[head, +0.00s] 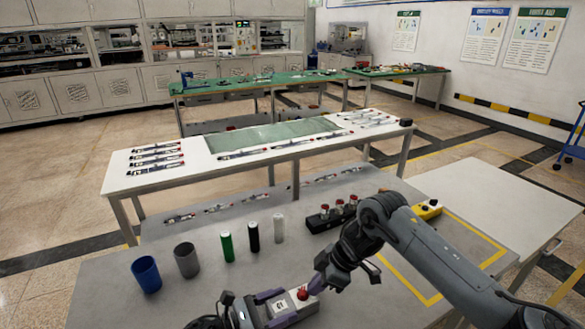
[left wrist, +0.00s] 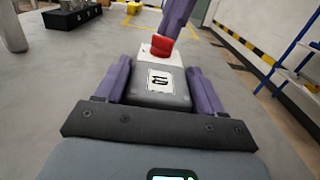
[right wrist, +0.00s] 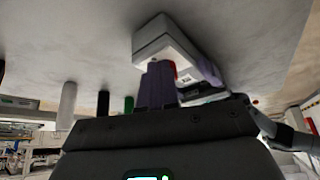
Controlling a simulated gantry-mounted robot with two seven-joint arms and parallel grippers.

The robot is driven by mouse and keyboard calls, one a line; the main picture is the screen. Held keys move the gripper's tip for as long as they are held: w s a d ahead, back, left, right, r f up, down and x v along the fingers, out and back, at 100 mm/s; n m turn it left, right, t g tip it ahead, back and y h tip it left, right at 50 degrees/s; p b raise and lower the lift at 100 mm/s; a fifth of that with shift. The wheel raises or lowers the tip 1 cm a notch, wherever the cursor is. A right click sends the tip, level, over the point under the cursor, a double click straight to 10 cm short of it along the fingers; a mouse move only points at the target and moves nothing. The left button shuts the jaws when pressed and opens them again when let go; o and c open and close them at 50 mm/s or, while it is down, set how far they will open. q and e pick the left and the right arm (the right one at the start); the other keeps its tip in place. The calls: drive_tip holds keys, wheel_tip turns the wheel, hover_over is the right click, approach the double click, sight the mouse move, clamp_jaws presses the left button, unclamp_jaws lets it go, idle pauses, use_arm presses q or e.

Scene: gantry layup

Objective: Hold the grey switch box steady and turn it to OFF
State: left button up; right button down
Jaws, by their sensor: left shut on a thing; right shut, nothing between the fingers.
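The grey switch box (head: 288,306) lies at the front of the grey table, with a pale label and a white end carrying a red knob (head: 302,293). In the left wrist view the box (left wrist: 160,92) sits between the two purple fingers of my left gripper (left wrist: 158,88), which is shut on its sides. My right gripper (head: 317,284) is shut and empty, its purple fingertips right by the red knob (left wrist: 162,44). In the right wrist view the fingers (right wrist: 157,84) hide most of the knob, and the box (right wrist: 164,38) shows beyond. Whether they touch the knob, and its setting, I cannot tell.
A dark rack (head: 325,218) with red-topped items and a yellow object (head: 428,210) lie behind my right arm.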

drive_tip(key=shift+w+d+r, duration=0.1)
drive_tip(key=shift+d, duration=0.3)
idle(0.4)
wheel_tip(320, 180, up, 6)
drive_tip(key=shift+f, duration=0.1)
idle(0.5)
use_arm(q)
drive_tip(key=o, duration=1.3)
